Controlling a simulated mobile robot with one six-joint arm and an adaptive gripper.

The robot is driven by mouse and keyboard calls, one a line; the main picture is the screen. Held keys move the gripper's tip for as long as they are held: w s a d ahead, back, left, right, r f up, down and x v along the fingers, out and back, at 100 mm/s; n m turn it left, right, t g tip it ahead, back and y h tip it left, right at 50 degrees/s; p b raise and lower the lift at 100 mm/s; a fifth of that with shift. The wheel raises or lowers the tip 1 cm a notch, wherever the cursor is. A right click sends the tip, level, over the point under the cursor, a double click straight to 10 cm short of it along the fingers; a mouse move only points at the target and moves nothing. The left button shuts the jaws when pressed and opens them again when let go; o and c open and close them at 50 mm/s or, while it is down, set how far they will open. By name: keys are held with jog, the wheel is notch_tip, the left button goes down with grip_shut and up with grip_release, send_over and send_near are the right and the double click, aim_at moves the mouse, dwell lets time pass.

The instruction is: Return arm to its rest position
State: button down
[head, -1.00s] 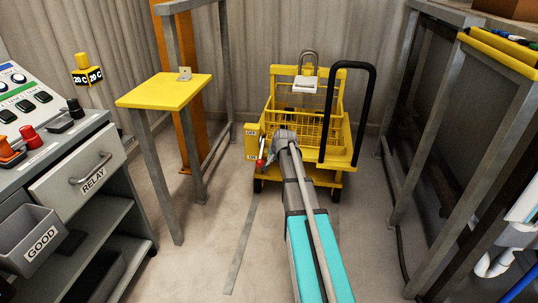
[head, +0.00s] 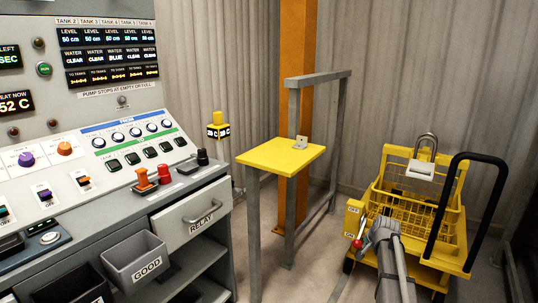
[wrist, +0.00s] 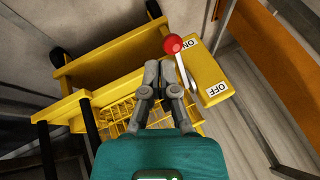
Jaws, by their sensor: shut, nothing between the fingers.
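My gripper (wrist: 158,88) shows in the wrist view with its two grey fingers together and nothing between them. A red-knobbed lever (wrist: 174,44) stands beside the fingertips, on a yellow box (wrist: 208,75) marked ON and OFF. The knob lies toward the ON end. I see a small gap between fingers and lever, but cannot tell if they touch lower down. My arm reaches in from the lower right of the head view.
A grey console (head: 60,180) with switches and displays fills the left. A grey GOOD bin (head: 135,262) sits in front of it. A yellow-topped stand (head: 280,155) is between console and cart, beside an orange post (head: 297,60). Floor shows between stand and cart.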

jog(key=s+a+r+n+g+p, duration=0.3)
jog(key=s+a+n+g+p, duration=0.5)
jog(key=s+a, duration=1.65)
notch_tip(320, 180, up, 38)
jog(key=s+d+n+t+p, duration=0.1)
jog(key=d+p, duration=0.1)
jog(key=p, duration=3.3)
jog(key=shift+f+t, duration=0.15)
jog(key=shift+t, duration=0.15)
